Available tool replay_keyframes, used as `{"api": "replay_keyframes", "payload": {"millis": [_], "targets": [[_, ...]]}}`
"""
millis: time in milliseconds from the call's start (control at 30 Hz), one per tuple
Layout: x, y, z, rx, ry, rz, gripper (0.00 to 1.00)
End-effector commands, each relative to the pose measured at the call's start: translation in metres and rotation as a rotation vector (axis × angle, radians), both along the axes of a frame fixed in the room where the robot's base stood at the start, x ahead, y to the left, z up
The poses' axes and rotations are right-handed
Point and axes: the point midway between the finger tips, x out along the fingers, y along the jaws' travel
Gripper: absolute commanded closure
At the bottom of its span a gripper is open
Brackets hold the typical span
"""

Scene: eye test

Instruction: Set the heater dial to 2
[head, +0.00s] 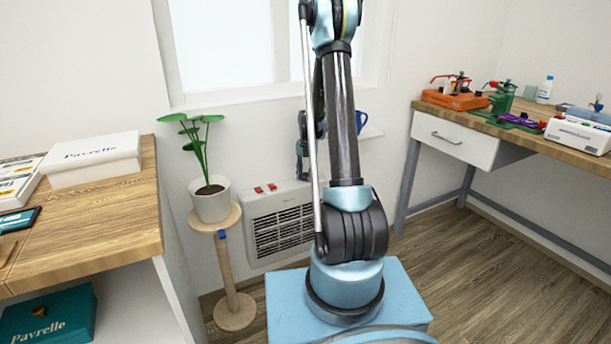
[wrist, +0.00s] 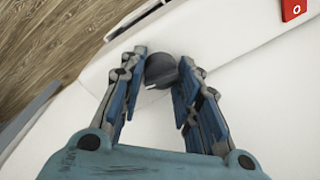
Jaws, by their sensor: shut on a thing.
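The white heater (head: 282,225) hangs low on the wall under the window, with a dark front grille. Its pale top surface fills much of the wrist view (wrist: 250,110). The dial (wrist: 161,69) is a dark round knob with a small white mark on its lower left edge. My gripper (wrist: 164,66) is shut on the dial, with one blue-padded finger on each side. No number scale is readable around the dial. In the head view my arm hides the dial and the heater's right part; my gripper shows only partly behind the arm.
Two red switches (head: 264,188) sit on the heater's top left; one red switch (wrist: 293,9) shows at the wrist view's top right. A potted plant (head: 210,199) on a wooden stand is left of the heater. Wooden benches stand at left (head: 100,212) and right (head: 515,130).

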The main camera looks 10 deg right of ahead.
Motion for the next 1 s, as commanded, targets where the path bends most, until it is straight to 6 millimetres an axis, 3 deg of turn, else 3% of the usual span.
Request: {"api": "replay_keyframes", "payload": {"millis": [333, 367, 433, 833, 1000], "targets": [[0.001, 0.001, 0.0, 0.003, -0.002, 0.021, 0.94], [0.001, 0.001, 0.0, 0.003, -0.002, 0.021, 0.65], [0.001, 0.001, 0.0, 0.003, -0.002, 0.021, 0.49], [0.001, 0.0, 0.002, 0.002, -0.001, 0.02, 0.49], [0.0, -0.001, 0.017, 0.001, -0.001, 0.019, 0.49]]}}
